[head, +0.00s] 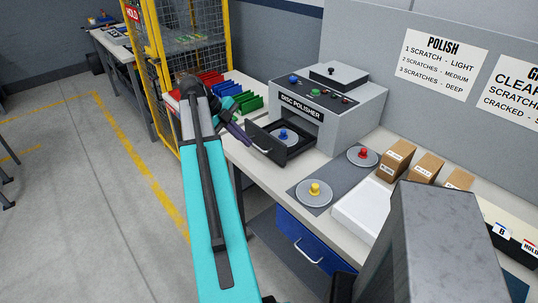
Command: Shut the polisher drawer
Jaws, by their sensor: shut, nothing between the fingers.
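The grey disc polisher (325,105) stands on the bench against the back wall. Its dark drawer (303,150) is pulled out toward the front left, with the drawer's pale handle (261,149) on its front. A grey disc with a blue knob (284,136) lies in the drawer. My gripper (244,137), dark purple, is shut and empty at the left of the drawer front, close to the handle. I cannot tell whether it touches the drawer.
A yellow-knobbed disc (314,190) and a red-knobbed disc (363,155) lie on grey mats to the right. Beyond are a white tray (362,212) and small brown boxes (396,160). Coloured racks (245,101) stand behind my gripper. A yellow-framed cage (185,60) rises at the back left.

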